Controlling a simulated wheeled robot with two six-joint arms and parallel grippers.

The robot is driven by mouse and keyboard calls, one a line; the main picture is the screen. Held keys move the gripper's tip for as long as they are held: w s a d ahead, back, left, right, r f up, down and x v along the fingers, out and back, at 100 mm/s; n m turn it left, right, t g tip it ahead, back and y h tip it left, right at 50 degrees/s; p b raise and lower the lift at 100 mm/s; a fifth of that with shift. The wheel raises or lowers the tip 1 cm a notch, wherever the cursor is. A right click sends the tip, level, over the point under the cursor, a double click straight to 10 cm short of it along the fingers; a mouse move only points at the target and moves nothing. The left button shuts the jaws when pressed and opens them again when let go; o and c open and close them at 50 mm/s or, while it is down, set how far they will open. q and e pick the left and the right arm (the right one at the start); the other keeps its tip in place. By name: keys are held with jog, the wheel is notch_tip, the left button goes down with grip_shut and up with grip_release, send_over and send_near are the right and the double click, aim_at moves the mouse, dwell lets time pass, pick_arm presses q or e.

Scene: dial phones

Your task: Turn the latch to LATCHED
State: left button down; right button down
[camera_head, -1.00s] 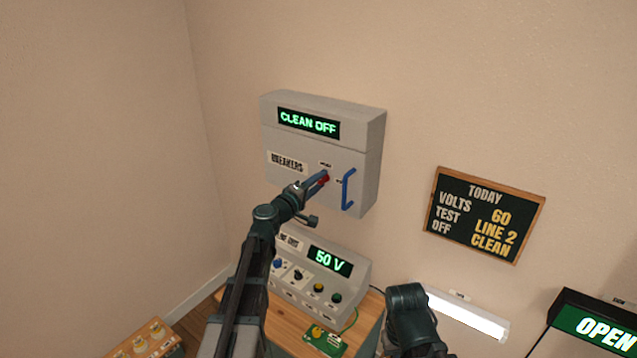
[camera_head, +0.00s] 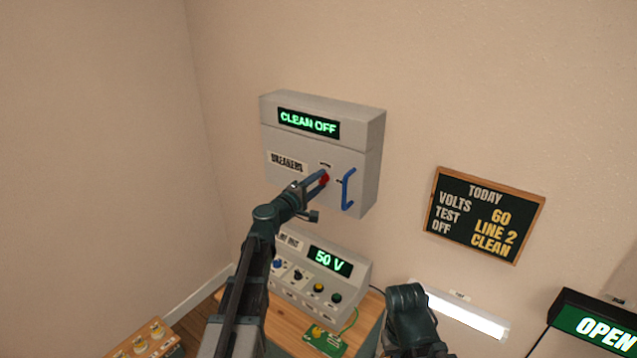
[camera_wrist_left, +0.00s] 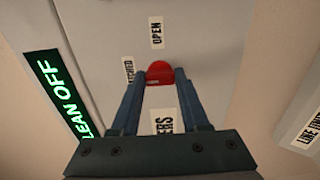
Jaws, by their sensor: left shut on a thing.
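The latch is a small red knob (camera_head: 325,179) on the front of the grey breaker box (camera_head: 272,140), left of its blue handle. It also shows in the left wrist view (camera_wrist_left: 161,72), with an OPEN label (camera_wrist_left: 156,33) beyond it and a partly hidden label ending in "ATCHED" (camera_wrist_left: 129,72) to its left. My left gripper (camera_head: 322,180) is shut on the red latch, one blue finger on each side of it. The fingers hide part of the knob. My right gripper is not in view; only a dark part of that arm shows at the bottom.
The blue handle (camera_head: 347,188) stands out just right of the latch. The box display (camera_head: 309,123) reads CLEAN OFF. Below is a grey console (camera_head: 350,280) with knobs and a 50 V display, on a wooden table. A TODAY board (camera_head: 484,215) hangs to the right.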

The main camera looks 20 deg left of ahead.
pick_arm(q)
jog(key=shift+c, duration=2)
grip_release()
jog(key=shift+s, duration=0.1)
jog(key=v, duration=1.3)
jog(key=shift+s, duration=0.3)
